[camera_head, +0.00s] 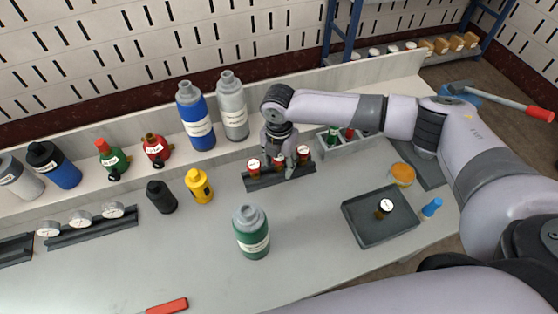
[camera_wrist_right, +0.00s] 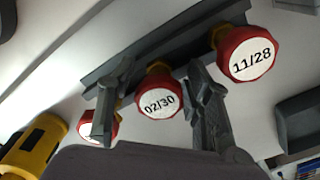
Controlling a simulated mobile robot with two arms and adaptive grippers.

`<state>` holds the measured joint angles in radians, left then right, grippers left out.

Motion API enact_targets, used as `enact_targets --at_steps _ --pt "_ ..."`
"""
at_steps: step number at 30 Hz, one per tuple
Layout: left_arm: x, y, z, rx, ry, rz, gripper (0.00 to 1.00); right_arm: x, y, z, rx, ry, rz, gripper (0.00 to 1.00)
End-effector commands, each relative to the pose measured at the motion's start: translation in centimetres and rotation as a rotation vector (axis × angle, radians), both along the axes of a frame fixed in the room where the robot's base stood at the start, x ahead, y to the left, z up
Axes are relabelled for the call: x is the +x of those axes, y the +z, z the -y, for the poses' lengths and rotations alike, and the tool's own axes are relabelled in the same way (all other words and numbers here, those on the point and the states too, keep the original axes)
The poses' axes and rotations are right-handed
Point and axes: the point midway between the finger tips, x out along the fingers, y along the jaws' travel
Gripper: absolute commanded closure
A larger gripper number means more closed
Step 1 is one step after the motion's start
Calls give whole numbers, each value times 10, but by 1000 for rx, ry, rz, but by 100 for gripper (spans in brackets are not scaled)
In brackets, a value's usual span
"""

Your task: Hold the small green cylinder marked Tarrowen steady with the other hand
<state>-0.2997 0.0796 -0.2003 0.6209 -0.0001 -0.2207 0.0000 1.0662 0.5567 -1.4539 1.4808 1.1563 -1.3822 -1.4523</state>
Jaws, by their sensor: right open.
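A green cylinder (camera_head: 252,234) with a grey top and a white label band stands upright near the middle of the bench; its label is too small to read. A smaller green cylinder (camera_head: 114,163) with a red top stands at the back left, with its label also unreadable. My right gripper (camera_head: 279,168) is over the dark rack (camera_head: 259,184), behind the grey-topped green cylinder and apart from it. In the right wrist view its fingers (camera_wrist_right: 160,108) are open, one on each side of a red cap marked 02/30 (camera_wrist_right: 158,92). My left gripper is out of view.
Blue (camera_head: 196,117) and grey (camera_head: 232,108) cylinders stand behind the rack. A black cylinder (camera_head: 161,197) and a yellow one (camera_head: 199,186) stand to the left. A dark tray (camera_head: 361,231) lies to the right. The bench front is mostly clear around a red-handled tool (camera_head: 167,306).

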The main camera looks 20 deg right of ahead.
Motion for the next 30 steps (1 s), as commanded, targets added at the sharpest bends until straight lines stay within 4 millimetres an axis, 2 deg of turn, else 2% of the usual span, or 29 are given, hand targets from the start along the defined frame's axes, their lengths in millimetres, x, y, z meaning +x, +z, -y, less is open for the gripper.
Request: enact_targets --at_steps 2,22,30 --pt "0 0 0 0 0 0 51 0 0 0 0 0 0 56" --pt "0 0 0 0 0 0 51 0 1 0 0 0 0 100" --pt "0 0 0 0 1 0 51 0 1 0 1 0 1 100"
